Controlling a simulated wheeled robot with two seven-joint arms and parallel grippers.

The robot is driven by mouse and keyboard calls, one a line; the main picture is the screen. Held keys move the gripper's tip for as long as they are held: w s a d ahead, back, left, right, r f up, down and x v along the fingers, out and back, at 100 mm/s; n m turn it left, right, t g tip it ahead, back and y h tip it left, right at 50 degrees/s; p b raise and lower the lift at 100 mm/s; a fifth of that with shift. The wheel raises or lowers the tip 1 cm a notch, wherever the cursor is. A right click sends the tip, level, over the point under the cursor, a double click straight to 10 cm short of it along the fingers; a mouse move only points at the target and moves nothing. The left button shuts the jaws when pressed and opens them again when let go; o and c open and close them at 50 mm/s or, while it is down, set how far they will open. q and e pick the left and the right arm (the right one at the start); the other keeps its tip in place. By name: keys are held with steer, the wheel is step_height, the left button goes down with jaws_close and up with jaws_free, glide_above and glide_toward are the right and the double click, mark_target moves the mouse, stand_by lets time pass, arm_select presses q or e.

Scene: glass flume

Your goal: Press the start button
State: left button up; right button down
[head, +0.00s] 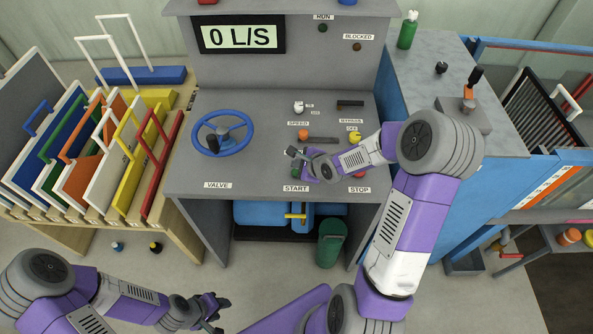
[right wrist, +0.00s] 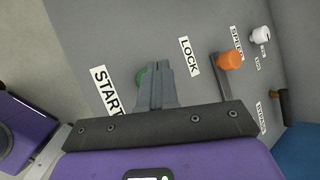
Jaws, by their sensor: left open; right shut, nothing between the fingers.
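The green start button (right wrist: 141,77) shows in the right wrist view beside the START label (right wrist: 106,91), partly hidden behind my right gripper's fingers. In the head view the START label (head: 296,189) is at the panel's front edge, and a bit of green (head: 295,174) shows just above it. My right gripper (right wrist: 158,68) is shut and empty, its fingertips over or beside the button; I cannot tell whether they touch it. It also shows in the head view (head: 293,153) above the panel. My left gripper (head: 221,312) is open and empty, low in front of the console.
On the console are a blue valve wheel (head: 222,117), an orange knob (right wrist: 230,60) on a lever, a white speed knob (head: 299,107) and a yellow knob (head: 355,137). The display (head: 240,36) reads 0 L/S. A green bin (head: 330,243) stands below.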

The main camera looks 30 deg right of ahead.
steer(key=shift+f, duration=0.45)
steer(key=shift+f+b, duration=0.4)
steer(key=shift+f, duration=0.1)
stand_by(0.5)
steer(key=shift+r+p, duration=1)
steer(key=shift+p, duration=0.15)
step_height(320, 180, up, 6)
steer(key=p, duration=0.6)
